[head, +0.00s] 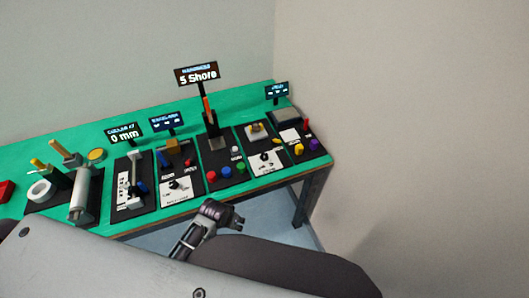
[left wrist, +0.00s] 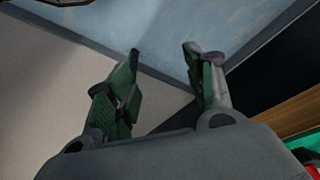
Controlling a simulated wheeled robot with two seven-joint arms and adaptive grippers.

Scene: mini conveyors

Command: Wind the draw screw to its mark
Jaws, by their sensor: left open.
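A dark panel (head: 121,203) with a white printed scale, an upright silver part (head: 136,170) and a blue handle (head: 141,187) stands on the green table. The sign behind it (head: 124,133) reads "0 mm". I cannot tell for sure that this is the draw screw, and its mark is too small to make out. My left gripper (left wrist: 162,55) is open and empty in the left wrist view, with floor and wall beyond its green-padded fingers. In the head view, my arm is in front of the table, apart from the panels. My right gripper is not in view.
Several stations line the green table (head: 60,146). A tall sign reading "5 Shore" (head: 196,76) rises mid-table. A silver cylinder (head: 80,198) and white ring (head: 40,190) are at left. A table leg (head: 303,205) stands at right. Bare floor lies in front.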

